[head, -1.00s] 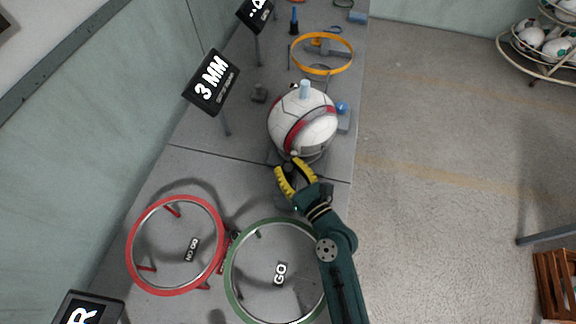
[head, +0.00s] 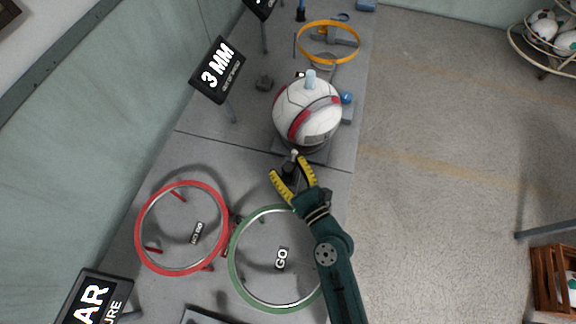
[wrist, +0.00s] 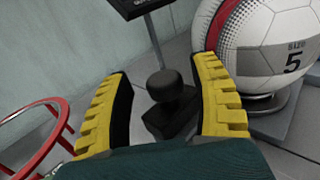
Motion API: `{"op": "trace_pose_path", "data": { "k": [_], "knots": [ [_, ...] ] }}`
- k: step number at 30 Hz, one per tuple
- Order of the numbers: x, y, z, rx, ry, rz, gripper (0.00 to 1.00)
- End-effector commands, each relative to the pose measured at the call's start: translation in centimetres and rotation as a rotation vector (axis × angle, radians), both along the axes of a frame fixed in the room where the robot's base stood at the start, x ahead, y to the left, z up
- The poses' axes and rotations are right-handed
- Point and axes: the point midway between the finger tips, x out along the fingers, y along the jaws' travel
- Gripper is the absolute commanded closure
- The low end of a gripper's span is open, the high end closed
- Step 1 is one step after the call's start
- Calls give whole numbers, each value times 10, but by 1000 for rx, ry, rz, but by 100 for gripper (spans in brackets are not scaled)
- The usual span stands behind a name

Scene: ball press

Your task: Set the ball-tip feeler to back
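My gripper (head: 285,165) is open, with its two yellow-padded fingers apart, on the near side of the ball stand. In the wrist view, a dark post with a round knob (wrist: 165,86) stands on a small dark block between the fingers, with gaps on both sides. In the head view, a dark stem with a pale tip (head: 294,154) shows between the fingers; its lower part is partly hidden. I cannot tell for certain which part is the ball-tip feeler. The white and red ball (head: 308,112) sits on its stand beyond my gripper, with a pale blue cylinder (head: 311,79) on top.
The red NO GO ring (head: 141,232) and green GO ring (head: 233,272) lie on the grey bench nearby. The 3 MM sign (head: 217,70) stands at left on a thin post. A blue-knobbed part (head: 346,98) is right of the ball, and an orange ring (head: 301,48) is beyond.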

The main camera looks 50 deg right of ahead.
Motion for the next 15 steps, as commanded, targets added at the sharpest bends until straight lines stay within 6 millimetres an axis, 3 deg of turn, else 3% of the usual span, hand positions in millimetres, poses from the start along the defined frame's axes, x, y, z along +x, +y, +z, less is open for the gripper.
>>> {"op": "trace_pose_path", "data": {
  "k": [7,15],
  "knots": [
    [-10,2,-1,1,1,-3,38],
    [-73,19,-2,4,4,-9,38]
  ]
}}
